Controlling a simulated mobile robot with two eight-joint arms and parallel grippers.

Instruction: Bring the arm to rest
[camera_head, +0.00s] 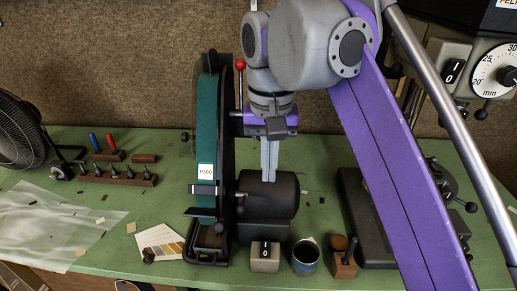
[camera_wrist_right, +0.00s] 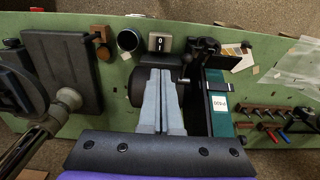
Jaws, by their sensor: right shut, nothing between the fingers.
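My right gripper (camera_head: 268,178) points down over the black motor drum of the belt sander. Its two pale grey fingers are shut together with nothing between them. The fingers also show in the right wrist view (camera_wrist_right: 162,130), lying in front of the dark drum (camera_wrist_right: 137,88). In the head view the drum (camera_head: 272,200) sits just below the fingertips; I cannot tell whether they touch it. My right arm (camera_head: 380,150), purple and grey, reaches in from the lower right. My left gripper is not in view.
The belt sander (camera_head: 207,140), with a green belt, stands left of the gripper. A switch box (camera_head: 265,258), a dark cup (camera_head: 305,258) and a wooden block (camera_head: 344,265) stand in front. A tool rack (camera_head: 117,178) and fan (camera_head: 20,135) are at left. A dark machine base (camera_head: 362,225) stands right.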

